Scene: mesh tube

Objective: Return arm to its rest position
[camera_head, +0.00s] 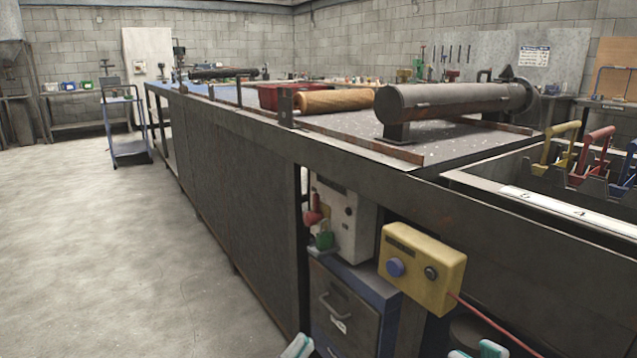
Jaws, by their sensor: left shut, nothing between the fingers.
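My left gripper (298,346) shows only as pale teal fingertips at the bottom edge, left of centre, in front of the grey drawer cabinet. The tips are close together, shut and empty. More pale teal tips (488,349) show at the bottom edge farther right, below the yellow control box; they appear to be my right gripper, mostly cut off by the frame. Both arms are out of view, so their pose is hidden.
A long metal workbench (228,165) runs back from the right. It bears a grey cylinder (440,102), a wooden roller (335,101) and a red tray (280,96). A yellow control box (423,268) sticks out from its front. Concrete floor at left is clear up to a blue cart (127,146).

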